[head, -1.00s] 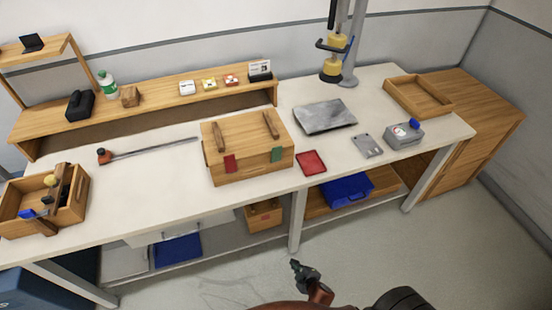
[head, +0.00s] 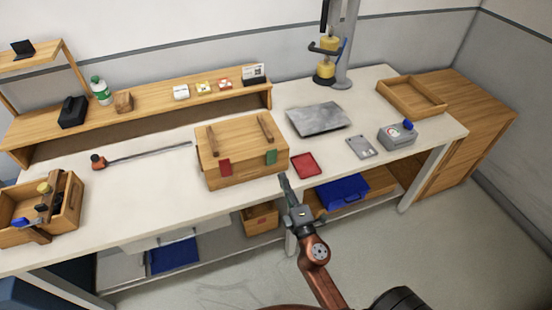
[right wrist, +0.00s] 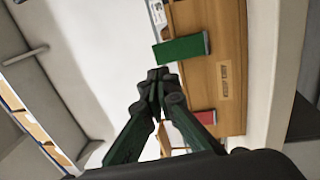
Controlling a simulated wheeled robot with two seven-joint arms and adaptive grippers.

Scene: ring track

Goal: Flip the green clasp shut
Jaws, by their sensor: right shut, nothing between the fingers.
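The green clasp (head: 271,157) is on the right part of the front of a wooden box (head: 240,173), near its upper edge. In the right wrist view the clasp (right wrist: 181,48) looks like a flat green plate reaching past the box edge; whether it is latched I cannot tell. My right gripper (head: 284,180) is shut and empty, just in front of and below the clasp at the box's front right. In the right wrist view its fingertips (right wrist: 157,76) are together and appear apart from the clasp. My left gripper is not in view.
A red clasp (head: 225,167) is on the box front, left of the green one. A red tray (head: 305,165) lies close to the box's right. A grey plate (head: 318,119) and a grey device (head: 397,136) are farther right.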

